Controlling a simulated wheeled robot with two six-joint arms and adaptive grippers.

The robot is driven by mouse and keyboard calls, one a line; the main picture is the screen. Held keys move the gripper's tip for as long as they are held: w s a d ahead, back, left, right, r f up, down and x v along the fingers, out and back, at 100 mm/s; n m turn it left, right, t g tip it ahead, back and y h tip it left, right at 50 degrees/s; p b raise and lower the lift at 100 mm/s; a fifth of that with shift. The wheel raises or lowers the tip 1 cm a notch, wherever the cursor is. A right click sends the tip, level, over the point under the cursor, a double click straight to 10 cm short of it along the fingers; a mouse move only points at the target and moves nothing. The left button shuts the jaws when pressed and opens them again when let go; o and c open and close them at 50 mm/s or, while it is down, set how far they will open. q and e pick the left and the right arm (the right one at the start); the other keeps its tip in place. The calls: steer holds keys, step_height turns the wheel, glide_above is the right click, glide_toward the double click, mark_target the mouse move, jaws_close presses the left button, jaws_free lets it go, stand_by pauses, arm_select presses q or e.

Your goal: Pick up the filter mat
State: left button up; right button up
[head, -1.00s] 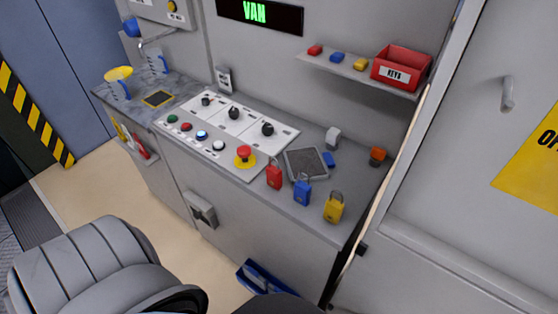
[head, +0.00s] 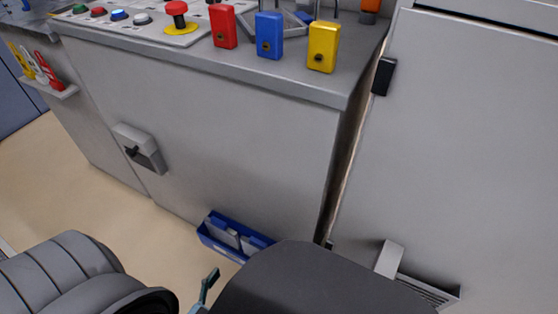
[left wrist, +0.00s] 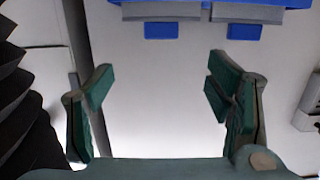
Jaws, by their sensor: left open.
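Grey panels with blue tabs, which look like filter mats (head: 223,235), stand in a blue bin (head: 205,236) low at the foot of the cabinet in the head view. In the left wrist view two grey panels (left wrist: 160,11) with blue tabs show at the top under the blue bin edge (left wrist: 210,3). My left gripper (left wrist: 160,88) is open, with nothing between its fingers, and apart from the panels. In the head view only a finger (head: 208,285) of it shows, below the bin. My right gripper is out of view.
A louvred vent (head: 430,291) with a light grey flap (head: 389,259) is at lower right. A latch box (head: 139,148) juts from the cabinet front. Red, blue and yellow padlocks (head: 323,47) stand on the counter edge. The beige floor (head: 85,190) at left is clear.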

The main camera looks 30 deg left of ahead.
arm_select(q)
steer(key=b, duration=0.1)
glide_toward(256, 244)
steer(key=w, duration=0.2)
steer(key=w+b, duration=0.1)
steer(key=w, duration=0.2)
steer(key=w+f+b, duration=0.1)
steer(key=w, duration=0.2)
steer(key=shift+f, duration=0.25)
steer(key=shift+w, duration=0.3)
steer(key=shift+r, duration=0.1)
steer(key=c, duration=1.4)
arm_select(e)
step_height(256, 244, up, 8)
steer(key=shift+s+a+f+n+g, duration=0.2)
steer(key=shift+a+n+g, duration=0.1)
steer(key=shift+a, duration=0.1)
arm_select(q)
steer(key=shift+c, duration=0.2)
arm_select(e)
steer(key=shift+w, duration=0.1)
